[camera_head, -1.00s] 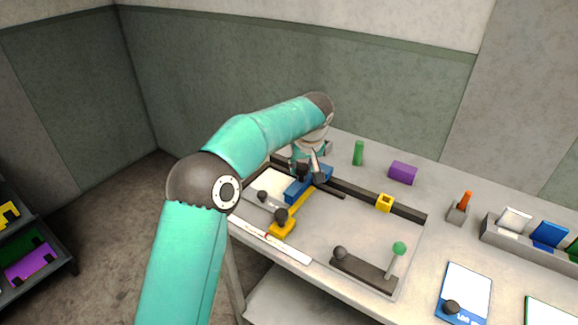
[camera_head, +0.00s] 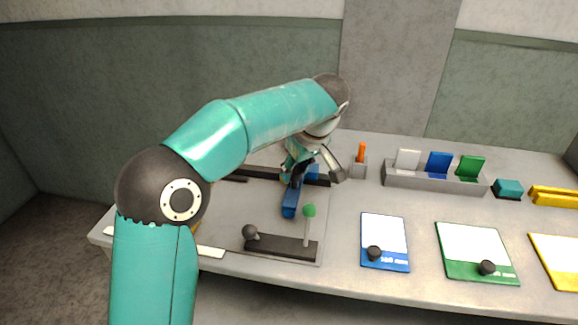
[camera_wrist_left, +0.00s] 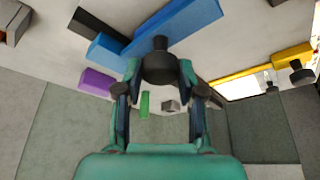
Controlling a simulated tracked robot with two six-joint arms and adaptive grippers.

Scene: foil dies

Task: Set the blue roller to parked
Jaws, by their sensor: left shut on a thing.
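The blue roller (camera_head: 290,201) is a long blue bar with a dark knob. It lies across the grey plate, its far end by the dark rail (camera_head: 262,173), just behind the lever base. My left gripper (camera_head: 297,180) is shut on the dark knob (camera_wrist_left: 160,64), which stands between its fingers in the left wrist view. The blue bar (camera_wrist_left: 185,22) also shows there, with a blue block (camera_wrist_left: 104,48) at its rail end. My arm hides much of the rail's left part and the yellow roller in the head view. My right gripper is not in view.
A dark base (camera_head: 282,246) with a green-knobbed lever (camera_head: 309,211) stands at the plate's front. An orange peg (camera_head: 361,153) and a grey card rack (camera_head: 432,179) stand to the right. A yellow bar (camera_wrist_left: 237,74) and purple block (camera_wrist_left: 97,81) show in the wrist view.

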